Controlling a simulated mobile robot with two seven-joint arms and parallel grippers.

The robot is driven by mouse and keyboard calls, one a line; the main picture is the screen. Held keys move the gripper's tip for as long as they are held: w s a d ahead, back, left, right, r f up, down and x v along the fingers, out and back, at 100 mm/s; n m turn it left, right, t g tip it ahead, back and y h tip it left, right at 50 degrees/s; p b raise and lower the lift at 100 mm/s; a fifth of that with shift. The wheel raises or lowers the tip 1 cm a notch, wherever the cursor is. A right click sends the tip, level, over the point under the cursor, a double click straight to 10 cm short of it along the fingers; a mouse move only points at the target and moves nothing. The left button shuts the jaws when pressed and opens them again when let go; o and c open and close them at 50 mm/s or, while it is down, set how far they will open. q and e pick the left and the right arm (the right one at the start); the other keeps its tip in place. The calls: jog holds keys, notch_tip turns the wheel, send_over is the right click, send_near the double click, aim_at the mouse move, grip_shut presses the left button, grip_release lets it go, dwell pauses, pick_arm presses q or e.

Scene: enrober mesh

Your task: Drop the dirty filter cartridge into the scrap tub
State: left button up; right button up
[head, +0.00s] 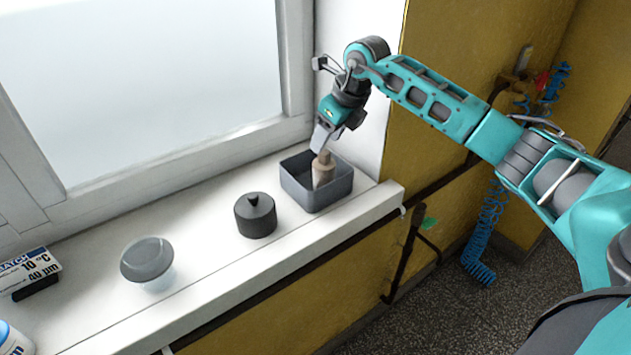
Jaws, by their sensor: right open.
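The scrap tub looks to be the dark grey square tub (334,191) at the right end of the white window sill. A tan cylinder with a narrower top, likely the dirty filter cartridge (322,174), stands slightly tilted inside the tub. My right gripper (322,146) reaches down over the tub, open, its fingers close to the cartridge's top. I cannot tell whether a finger still touches it. The cartridge's lower end is hidden by the tub's front wall. My left gripper is not in view.
On the sill (210,232) left of the tub stand a dark lidded cylinder (255,215) and a clear container with a grey top (147,260). A labelled box (30,268) and a blue-white container (12,338) are at far left. The window (160,80) is behind. Blue coiled hoses (484,235) hang at right.

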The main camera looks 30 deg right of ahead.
jog(key=v, duration=1.2)
jog(key=shift+s+r, duration=0.15)
jog(key=shift+r, duration=0.2)
